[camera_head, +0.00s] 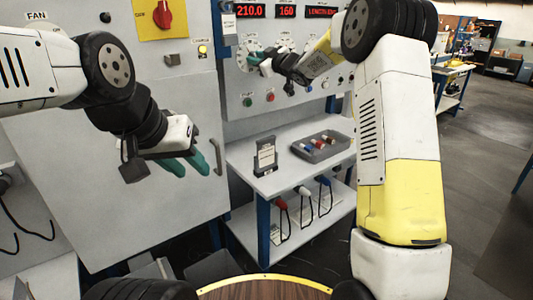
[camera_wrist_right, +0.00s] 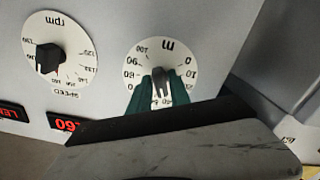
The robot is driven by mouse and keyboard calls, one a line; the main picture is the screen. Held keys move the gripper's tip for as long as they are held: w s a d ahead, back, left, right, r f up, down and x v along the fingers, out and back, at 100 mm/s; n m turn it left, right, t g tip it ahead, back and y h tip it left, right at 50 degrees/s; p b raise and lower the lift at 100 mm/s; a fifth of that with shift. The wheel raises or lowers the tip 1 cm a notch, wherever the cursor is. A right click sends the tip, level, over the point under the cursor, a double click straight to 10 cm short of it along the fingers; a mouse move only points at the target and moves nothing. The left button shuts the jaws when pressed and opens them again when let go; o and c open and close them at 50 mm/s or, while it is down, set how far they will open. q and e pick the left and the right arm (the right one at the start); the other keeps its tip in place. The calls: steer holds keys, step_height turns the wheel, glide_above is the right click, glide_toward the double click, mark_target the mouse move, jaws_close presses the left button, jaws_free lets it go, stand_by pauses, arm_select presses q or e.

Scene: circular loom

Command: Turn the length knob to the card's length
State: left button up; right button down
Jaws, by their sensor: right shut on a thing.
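The length knob (camera_wrist_right: 159,80) sits on a round white dial (camera_wrist_right: 143,50) marked "m", upside down in the right wrist view. My right gripper (camera_wrist_right: 158,88) has its green fingers closed on either side of the knob. My left gripper (camera_head: 190,165) is open and empty in front of the grey cabinet door.
Red displays read 210.0 (camera_head: 250,11), 160 (camera_head: 286,11) and a partly hidden "LENGTH" message (camera_head: 325,12). The speed knob (camera_wrist_right: 48,58) is beside the length dial. Green (camera_head: 248,102) and red (camera_head: 270,97) buttons lie below. A grey tray (camera_head: 322,151) of coloured pieces is on the bench.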

steer(key=c, duration=1.4)
jaws_free()
steer(key=v, duration=0.7)
